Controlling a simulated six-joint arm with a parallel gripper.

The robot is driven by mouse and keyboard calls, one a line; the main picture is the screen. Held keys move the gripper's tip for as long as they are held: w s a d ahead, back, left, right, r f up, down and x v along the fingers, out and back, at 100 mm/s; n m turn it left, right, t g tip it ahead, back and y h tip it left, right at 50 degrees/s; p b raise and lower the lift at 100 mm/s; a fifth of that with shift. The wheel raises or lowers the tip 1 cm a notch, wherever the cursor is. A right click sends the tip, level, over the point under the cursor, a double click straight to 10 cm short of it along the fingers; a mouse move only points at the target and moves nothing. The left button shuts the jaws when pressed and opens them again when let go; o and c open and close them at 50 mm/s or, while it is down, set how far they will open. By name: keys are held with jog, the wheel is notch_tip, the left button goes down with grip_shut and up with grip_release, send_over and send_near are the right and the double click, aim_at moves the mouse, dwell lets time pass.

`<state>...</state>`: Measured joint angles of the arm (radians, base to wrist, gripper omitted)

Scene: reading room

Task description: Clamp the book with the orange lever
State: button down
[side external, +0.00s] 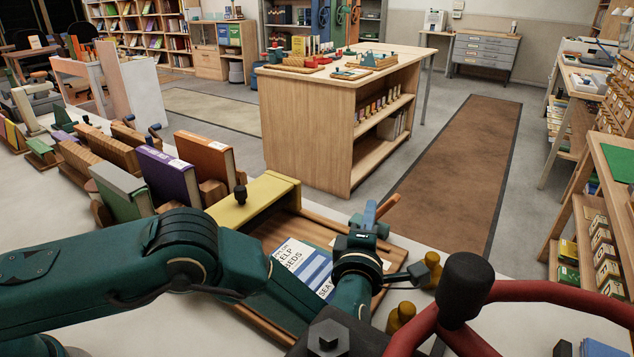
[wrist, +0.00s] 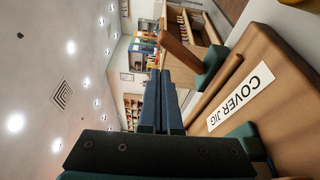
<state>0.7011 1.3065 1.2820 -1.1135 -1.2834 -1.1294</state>
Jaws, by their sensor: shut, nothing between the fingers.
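The book (side external: 292,262), with a white and blue cover reading "KELP BEDS", lies flat in a wooden jig (side external: 376,298), partly hidden by my arm. In the wrist view the jig (wrist: 285,75) carries a "COVER JIG" label. The orange lever (side external: 388,206) stands tilted up at the jig's far right corner. In the wrist view the lever (wrist: 180,50) rises from a dark green block. My gripper (side external: 368,222) is just beside the lever. In the wrist view its blue fingers (wrist: 163,82) are together and empty, left of the lever. Whether they touch it, I cannot tell.
A yellow bar (side external: 257,200) with a black knob edges the jig's far left. Upright books (side external: 168,177) stand behind at left. Two amber knobs (side external: 433,268) stand at right. A red curved handle (side external: 530,290) with a black knob fills the near right. Open floor lies beyond the bench.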

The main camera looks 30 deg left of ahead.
jog(key=shift+f+v, duration=0.15)
jog(key=shift+v, duration=0.75)
jog(key=shift+f+v, duration=0.2)
jog(key=shift+v, duration=0.7)
jog(key=shift+f+v, duration=0.15)
jog(key=shift+v, duration=0.75)
jog(key=shift+a+r, duration=0.1)
jog(key=shift+a, duration=0.05)
jog(key=shift+w+r, duration=0.25)
notch_tip(320, 180, up, 14)
jog(key=s+a+m+g+h, duration=0.2)
jog(key=m+g+h, duration=0.2)
jog(key=m+h, duration=0.6)
jog(key=s+a+f+m+g+y, duration=0.2)
jog(key=s+a+m, duration=0.4)
jog(key=s, duration=0.6)
jog(key=s+a+f+m+g+y, duration=0.2)
jog(key=s+a+m+g, duration=0.3)
jog(key=s, duration=0.8)
jog(key=a+f+m, duration=0.1)
jog(key=a, duration=0.2)
jog(key=shift+s+f, duration=0.3)
jog(key=shift+f, duration=0.05)
